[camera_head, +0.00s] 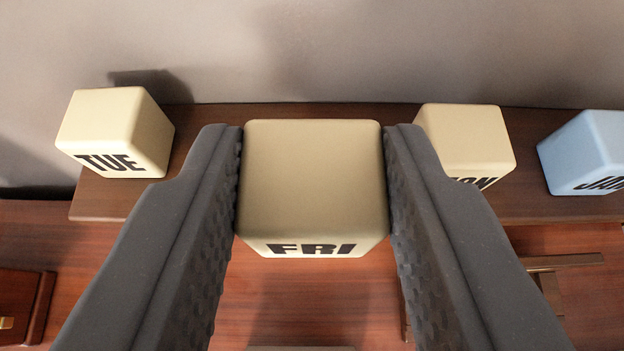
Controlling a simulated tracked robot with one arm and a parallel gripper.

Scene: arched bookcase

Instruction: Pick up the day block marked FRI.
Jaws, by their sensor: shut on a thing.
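The cream day block marked FRI (312,185) sits between the two dark ridged fingers of my gripper (312,190). The fingers touch its left and right sides, so my gripper is shut on it. Its top faces me and the black letters FRI show on its lower front edge. Whether its underside touches the shelf is hidden from this angle.
A cream block marked TUE (115,130) stands to the left on the dark wooden shelf (110,200). Another cream block (465,135), its lettering partly hidden by my right finger, and a light blue block (585,150) stand to the right. A grey wall (330,50) is behind.

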